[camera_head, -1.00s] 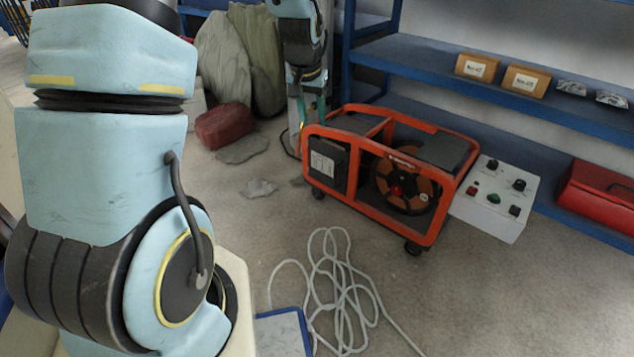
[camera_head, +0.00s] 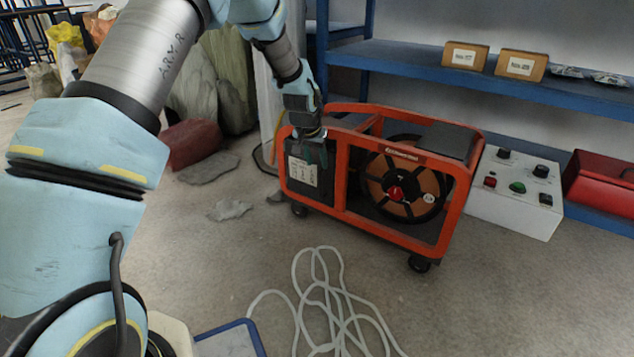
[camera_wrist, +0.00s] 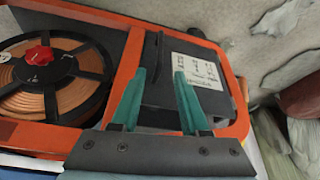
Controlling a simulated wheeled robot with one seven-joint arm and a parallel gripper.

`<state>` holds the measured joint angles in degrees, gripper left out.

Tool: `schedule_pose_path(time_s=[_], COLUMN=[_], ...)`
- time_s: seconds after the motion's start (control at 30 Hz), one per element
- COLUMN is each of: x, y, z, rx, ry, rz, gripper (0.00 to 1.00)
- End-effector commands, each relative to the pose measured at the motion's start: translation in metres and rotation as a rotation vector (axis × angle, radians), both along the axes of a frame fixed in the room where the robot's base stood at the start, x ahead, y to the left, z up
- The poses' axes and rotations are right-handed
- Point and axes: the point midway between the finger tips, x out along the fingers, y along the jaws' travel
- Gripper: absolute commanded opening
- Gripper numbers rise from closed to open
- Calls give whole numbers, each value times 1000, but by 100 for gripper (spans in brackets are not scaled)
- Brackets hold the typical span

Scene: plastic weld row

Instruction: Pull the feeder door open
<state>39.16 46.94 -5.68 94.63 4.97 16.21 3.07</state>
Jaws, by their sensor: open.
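The feeder is an orange-framed cart (camera_head: 352,200) on casters, with a copper-coloured reel (camera_head: 402,187) with a red knob inside. Its door looks to be the dark panel with a white label (camera_head: 302,171) at the cart's left end; it appears closed. In the wrist view the dark panel (camera_wrist: 207,88) lies beyond my fingers, with a thin dark upright bar (camera_wrist: 152,62) that may be its handle. My gripper (camera_head: 312,158) is at the panel's upper part. In the wrist view its teal fingers (camera_wrist: 158,78) are apart, with nothing gripped; contact cannot be told.
A white control box (camera_head: 517,205) stands right of the cart and a red case (camera_head: 600,183) beyond it. Blue shelving (camera_head: 430,70) runs behind. Loose pale hose (camera_head: 325,300) lies on the floor in front. Sacks (camera_head: 192,90) stand behind left.

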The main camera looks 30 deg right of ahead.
Motion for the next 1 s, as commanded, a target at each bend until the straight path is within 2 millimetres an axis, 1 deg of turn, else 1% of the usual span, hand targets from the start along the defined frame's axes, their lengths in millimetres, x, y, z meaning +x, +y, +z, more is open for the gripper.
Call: schedule_pose_path(time_s=[0.03, 0.1, 0.3, 0.4, 0.5, 0.6, 0.87, 0.93, 1.0], x=[2, 5, 14, 18, 20, 21, 21, 21, 21], y=[-3, -6, -17, -21, -23, -24, -25, -25, -25], z=[-14, -28, -60, -71, -78, -80, -80, -80, -80], rx=[2, 2, 2, 1, 2, 1, 1, 1, 1], ry=[1, 2, 1, 1, 1, 1, 1, 1, 1], rz=[0, 0, 0, 0, 0, 0, 0, 0, 0], gripper=[45, 45, 45, 45, 45, 45, 45, 39, 31])
